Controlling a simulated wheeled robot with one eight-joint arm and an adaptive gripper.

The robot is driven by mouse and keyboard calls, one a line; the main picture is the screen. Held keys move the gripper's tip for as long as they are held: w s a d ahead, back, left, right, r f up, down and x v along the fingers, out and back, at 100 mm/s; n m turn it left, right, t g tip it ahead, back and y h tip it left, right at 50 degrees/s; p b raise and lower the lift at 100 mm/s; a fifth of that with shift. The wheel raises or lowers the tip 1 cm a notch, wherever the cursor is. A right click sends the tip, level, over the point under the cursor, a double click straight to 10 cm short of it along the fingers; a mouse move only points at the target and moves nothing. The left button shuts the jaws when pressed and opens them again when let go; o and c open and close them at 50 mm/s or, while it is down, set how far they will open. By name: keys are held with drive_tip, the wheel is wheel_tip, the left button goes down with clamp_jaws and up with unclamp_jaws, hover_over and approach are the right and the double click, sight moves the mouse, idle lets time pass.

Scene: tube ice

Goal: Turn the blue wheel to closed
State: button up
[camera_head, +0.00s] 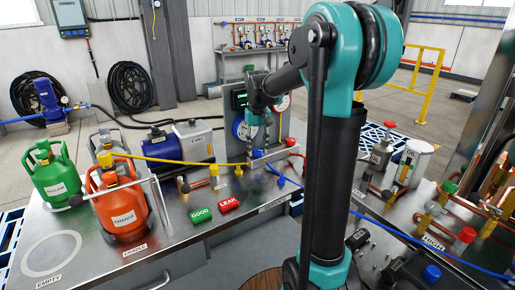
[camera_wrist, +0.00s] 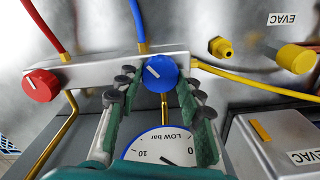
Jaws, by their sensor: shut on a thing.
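The blue wheel (camera_wrist: 160,72) sits on the front of a metal manifold bar (camera_wrist: 105,70) in the wrist view. Its white pointer line slants toward the upper left. My gripper (camera_wrist: 154,84) is shut on it, with one finger at each side of the wheel. In the head view my gripper (camera_head: 256,145) reaches down to the manifold at the back of the bench, and I cannot make out the blue wheel there. A round LOW bar gauge (camera_wrist: 165,150) with a blue rim is partly covered by my fingers.
A red wheel (camera_wrist: 40,85) is at the bar's left end. Red, blue and yellow hoses (camera_wrist: 255,84) join the bar. A box labelled EVAC (camera_wrist: 285,145) is close at right. The orange cylinder (camera_head: 121,210) and green cylinder (camera_head: 60,178) stand on the bench's left.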

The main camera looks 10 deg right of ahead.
sight(258, 150)
drive_tip(key=m, duration=0.3)
drive_tip(key=shift+m, duration=2.2)
drive_tip(key=o, duration=1.2)
drive_tip(key=shift+c, duration=0.2)
drive_tip(key=shift+r, duration=0.1)
wheel_tip(258, 150, up, 12)
